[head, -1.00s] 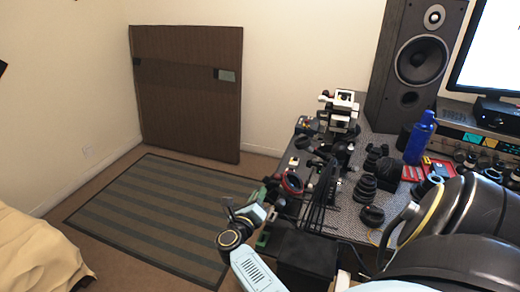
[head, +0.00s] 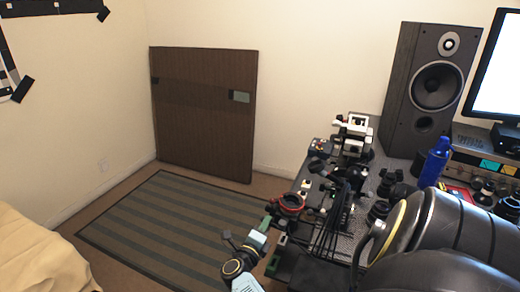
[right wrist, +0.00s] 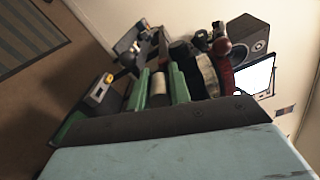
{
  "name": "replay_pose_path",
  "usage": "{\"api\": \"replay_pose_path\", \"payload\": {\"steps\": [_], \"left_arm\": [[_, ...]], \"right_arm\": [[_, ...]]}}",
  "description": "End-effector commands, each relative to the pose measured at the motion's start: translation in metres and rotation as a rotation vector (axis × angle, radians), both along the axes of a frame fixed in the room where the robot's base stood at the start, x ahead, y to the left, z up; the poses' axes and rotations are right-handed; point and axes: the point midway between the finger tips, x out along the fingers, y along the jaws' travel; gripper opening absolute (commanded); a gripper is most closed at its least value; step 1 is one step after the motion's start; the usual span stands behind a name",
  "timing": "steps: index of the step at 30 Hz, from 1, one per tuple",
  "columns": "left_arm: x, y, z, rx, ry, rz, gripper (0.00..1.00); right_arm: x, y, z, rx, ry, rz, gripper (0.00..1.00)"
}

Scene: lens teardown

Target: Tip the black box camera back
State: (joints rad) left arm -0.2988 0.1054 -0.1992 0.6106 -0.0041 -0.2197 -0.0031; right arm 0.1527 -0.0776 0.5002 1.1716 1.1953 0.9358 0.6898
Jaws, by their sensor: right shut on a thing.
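My right gripper (head: 279,238) is at the near left corner of the workbench, beside a red ring (head: 287,203). In the right wrist view its green fingers (right wrist: 159,84) are shut on a dark thing with a pale cylinder between them. The held thing's shape is mostly hidden, so I cannot tell whether it is the black box camera. A plain black block (head: 315,274) shows at the bottom of the head view, and I cannot tell what it is. My left gripper is not in view.
The bench is crowded with dark lenses (head: 378,211) and a white-and-black device (head: 354,135). A blue bottle (head: 434,163) and a tall speaker (head: 433,85) stand to the right. A striped rug (head: 165,225) lies on open floor at left.

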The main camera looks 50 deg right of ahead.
Motion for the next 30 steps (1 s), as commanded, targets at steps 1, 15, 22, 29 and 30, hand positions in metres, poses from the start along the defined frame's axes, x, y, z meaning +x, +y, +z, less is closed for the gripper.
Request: {"api": "replay_pose_path", "payload": {"steps": [1,15,22,29,30], "left_arm": [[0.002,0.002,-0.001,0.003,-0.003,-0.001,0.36],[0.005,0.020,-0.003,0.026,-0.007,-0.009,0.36],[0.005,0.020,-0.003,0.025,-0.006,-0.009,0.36],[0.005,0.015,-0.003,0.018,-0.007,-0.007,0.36],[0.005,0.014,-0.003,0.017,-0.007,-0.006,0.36]], "right_arm": [[0.000,0.001,-0.004,0.000,0.020,-0.002,0.00],[0.002,0.002,-0.012,-0.024,0.123,-0.001,0.00],[0.002,0.002,-0.013,-0.027,0.135,0.000,0.00],[0.002,0.002,-0.013,-0.027,0.136,0.001,0.00],[0.002,0.003,-0.013,-0.026,0.137,0.002,0.00]]}}
